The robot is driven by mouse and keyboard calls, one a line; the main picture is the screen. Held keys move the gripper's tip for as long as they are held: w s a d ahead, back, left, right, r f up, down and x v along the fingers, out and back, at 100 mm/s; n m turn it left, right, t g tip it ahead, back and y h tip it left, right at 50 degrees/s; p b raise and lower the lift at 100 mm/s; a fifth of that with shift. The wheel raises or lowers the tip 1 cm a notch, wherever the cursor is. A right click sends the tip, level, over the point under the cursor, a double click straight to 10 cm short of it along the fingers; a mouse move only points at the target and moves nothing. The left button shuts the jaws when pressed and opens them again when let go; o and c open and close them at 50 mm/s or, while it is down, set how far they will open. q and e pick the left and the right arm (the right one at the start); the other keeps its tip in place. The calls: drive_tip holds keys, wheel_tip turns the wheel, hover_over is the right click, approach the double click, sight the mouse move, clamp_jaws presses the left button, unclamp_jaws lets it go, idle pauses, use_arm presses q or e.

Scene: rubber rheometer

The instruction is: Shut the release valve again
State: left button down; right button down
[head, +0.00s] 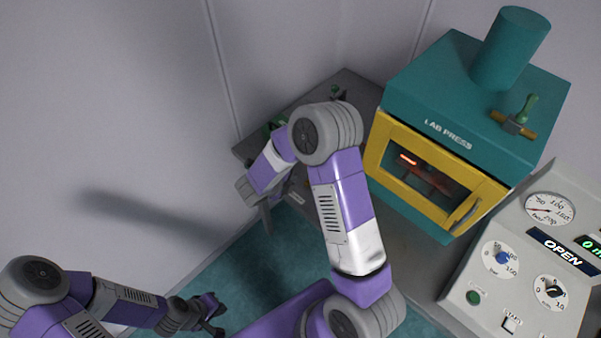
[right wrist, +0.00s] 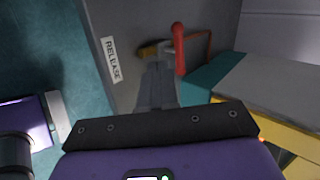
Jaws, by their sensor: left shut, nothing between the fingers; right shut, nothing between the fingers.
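The release valve shows in the right wrist view, beside a white RELEASE label (right wrist: 111,59) on a grey surface. It has a red lever (right wrist: 179,50), upright in the picture, and a brass body (right wrist: 152,48). My right gripper (right wrist: 158,72) is shut and empty, its fingertips just below the brass body and left of the lever. I cannot tell whether they touch the valve. In the head view my right arm hides the valve and this gripper. My left gripper (head: 215,318) is shut and empty at the lower left, far from the bench.
The teal lab press (head: 420,90) with its yellow door (head: 431,170) stands on the grey bench (head: 400,240). A green-handled valve (head: 525,108) sits on its top. The control panel (head: 470,318) at right has a display (head: 563,251) reading OPEN.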

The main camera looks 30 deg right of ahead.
drive_tip(key=shift+v, duration=2.3)
drive_tip(key=shift+w, duration=0.15)
